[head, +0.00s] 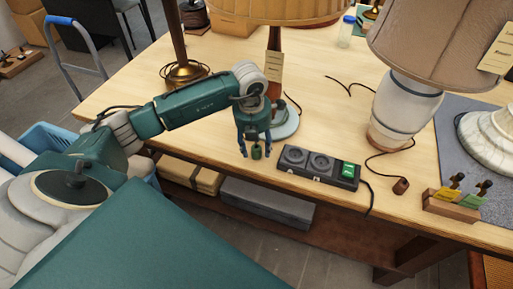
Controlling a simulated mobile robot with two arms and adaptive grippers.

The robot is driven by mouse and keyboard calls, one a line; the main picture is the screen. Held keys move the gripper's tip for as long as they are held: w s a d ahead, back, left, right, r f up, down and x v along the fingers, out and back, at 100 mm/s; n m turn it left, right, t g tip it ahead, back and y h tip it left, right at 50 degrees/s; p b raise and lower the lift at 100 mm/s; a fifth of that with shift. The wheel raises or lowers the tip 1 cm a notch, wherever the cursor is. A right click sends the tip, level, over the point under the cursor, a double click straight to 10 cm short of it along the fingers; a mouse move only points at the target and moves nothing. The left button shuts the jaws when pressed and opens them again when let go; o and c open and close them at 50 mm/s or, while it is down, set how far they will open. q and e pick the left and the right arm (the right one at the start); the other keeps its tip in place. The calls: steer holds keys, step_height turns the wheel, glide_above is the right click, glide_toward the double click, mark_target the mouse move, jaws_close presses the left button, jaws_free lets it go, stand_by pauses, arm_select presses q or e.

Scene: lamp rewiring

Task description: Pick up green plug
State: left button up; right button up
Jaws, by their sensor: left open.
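A small green plug (256,152) shows near the table's front edge in the head view. My left gripper (255,153) points down over it, open, with one finger on each side of the plug in the picture. I cannot tell whether the fingers touch it. Its upper part is partly hidden by the gripper. My right gripper is not in view.
A black power strip (318,166) with a green switch lies just right of the gripper. A lamp base (284,124) stands close behind it. A ceramic lamp (402,112), a brown plug (401,186) and a wooden block (451,206) with small parts are farther right.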

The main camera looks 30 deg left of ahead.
arm_select(q)
steer(key=shift+w+f, duration=0.1)
steer(key=shift+f, duration=0.5)
steer(key=c, duration=1.2)
steer(key=shift+c, duration=0.2)
steer(key=shift+r, duration=0.1)
